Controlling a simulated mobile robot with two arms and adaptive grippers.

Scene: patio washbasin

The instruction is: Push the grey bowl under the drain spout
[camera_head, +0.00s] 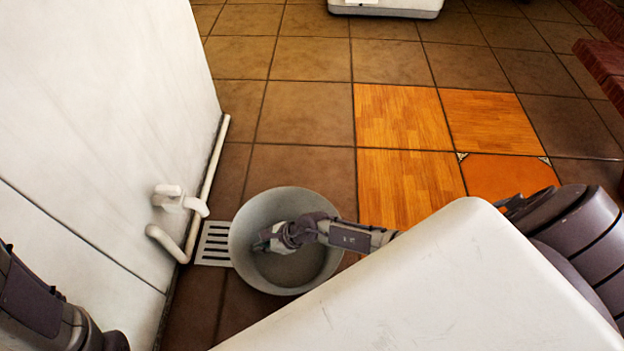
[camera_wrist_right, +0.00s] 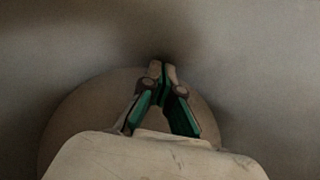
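The grey bowl (camera_head: 309,268) stands upright on the tiled floor, its left rim covering the right edge of the white drain grate (camera_head: 214,243). The white drain spout (camera_head: 198,207) comes off the pipes on the white wall, just left of and beyond the bowl's rim in the picture. My right gripper (camera_head: 262,242) reaches down inside the bowl towards its left wall. In the right wrist view its fingertips (camera_wrist_right: 161,70) are together with nothing between them, close to the inner wall; contact cannot be told. My left gripper is out of view; only part of that arm shows.
A white wall or cabinet (camera_head: 100,110) fills the left side, with a white pipe (camera_head: 211,165) along its foot. A white slab-like surface (camera_head: 450,290) covers the lower right. The tiled floor beyond the bowl is clear. A white object (camera_head: 386,8) stands at the top.

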